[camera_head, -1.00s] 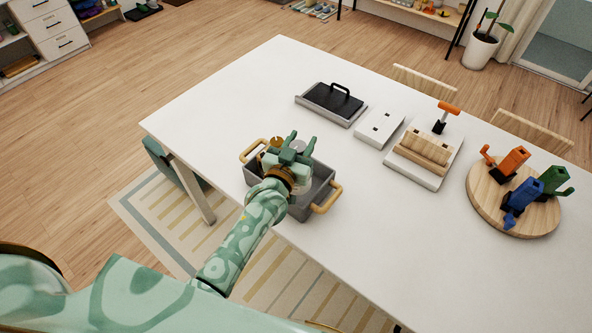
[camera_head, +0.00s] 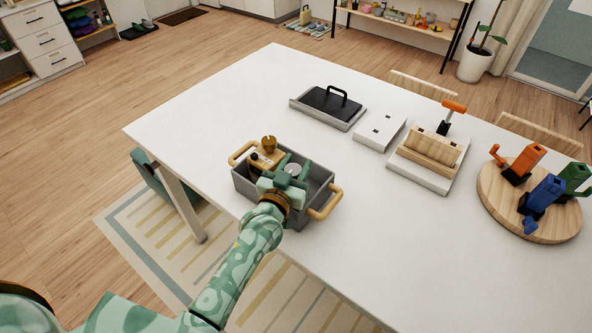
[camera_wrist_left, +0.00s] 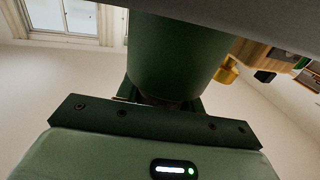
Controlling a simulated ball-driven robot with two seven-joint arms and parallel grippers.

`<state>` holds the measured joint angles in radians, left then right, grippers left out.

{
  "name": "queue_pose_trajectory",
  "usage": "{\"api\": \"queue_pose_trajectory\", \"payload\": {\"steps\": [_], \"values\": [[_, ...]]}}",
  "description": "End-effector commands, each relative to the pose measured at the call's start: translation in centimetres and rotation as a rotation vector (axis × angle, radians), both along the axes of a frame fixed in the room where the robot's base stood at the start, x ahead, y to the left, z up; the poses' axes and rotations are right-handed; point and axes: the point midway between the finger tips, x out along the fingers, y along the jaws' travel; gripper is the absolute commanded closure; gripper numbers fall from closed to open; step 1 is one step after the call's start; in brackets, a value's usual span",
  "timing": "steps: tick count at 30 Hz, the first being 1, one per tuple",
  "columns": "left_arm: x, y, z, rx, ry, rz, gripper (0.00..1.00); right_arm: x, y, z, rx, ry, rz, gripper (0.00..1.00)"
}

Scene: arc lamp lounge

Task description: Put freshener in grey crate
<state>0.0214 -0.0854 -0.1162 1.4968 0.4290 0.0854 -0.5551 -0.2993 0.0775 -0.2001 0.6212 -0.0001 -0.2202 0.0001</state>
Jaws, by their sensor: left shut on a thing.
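The grey crate (camera_head: 243,183) stands near the table's front edge, with tan handles at both ends. My left gripper (camera_head: 290,172) is over the crate's right half, shut on what appears to be the freshener. Its round pale grey top (camera_head: 293,169) shows between the fingers in the head view. In the left wrist view the held freshener (camera_wrist_left: 178,55) is a dark green cylinder. Its lower end is hidden, so I cannot tell whether it touches the crate floor. My right gripper is not in view.
A wooden box with a gold bowl-like top (camera_head: 268,145) sits in the crate's left part. Behind are a black-handled tray (camera_head: 328,105), a white block (camera_head: 381,133) and a wooden press (camera_head: 430,150). A round board (camera_head: 500,208) holds coloured items at right. The table's left part is clear.

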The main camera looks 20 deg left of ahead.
Motion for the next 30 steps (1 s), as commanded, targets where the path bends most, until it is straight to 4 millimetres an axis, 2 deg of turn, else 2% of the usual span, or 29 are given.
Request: {"api": "queue_pose_trajectory", "payload": {"steps": [5, 6, 8, 17, 20, 30], "values": [[0.0, 0.0, 0.1, 0.000, -0.001, 0.000, 1.00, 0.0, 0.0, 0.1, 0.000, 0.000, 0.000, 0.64], [0.0, 0.0, 0.0, 0.000, 0.002, 0.000, 0.57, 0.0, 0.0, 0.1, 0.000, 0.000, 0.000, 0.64], [0.0, 0.0, 0.0, 0.000, 0.002, 0.000, 0.40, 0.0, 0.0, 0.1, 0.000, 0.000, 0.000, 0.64], [0.0, 0.0, 0.2, 0.000, 0.001, 0.000, 0.40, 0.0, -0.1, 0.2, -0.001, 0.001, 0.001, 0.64], [-0.9, 0.1, 0.1, 0.001, 0.003, 0.000, 0.40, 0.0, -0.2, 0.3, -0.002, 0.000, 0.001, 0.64], [-8.5, 0.7, 0.1, 0.001, 0.004, -0.002, 0.40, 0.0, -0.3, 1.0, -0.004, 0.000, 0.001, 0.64]]}}
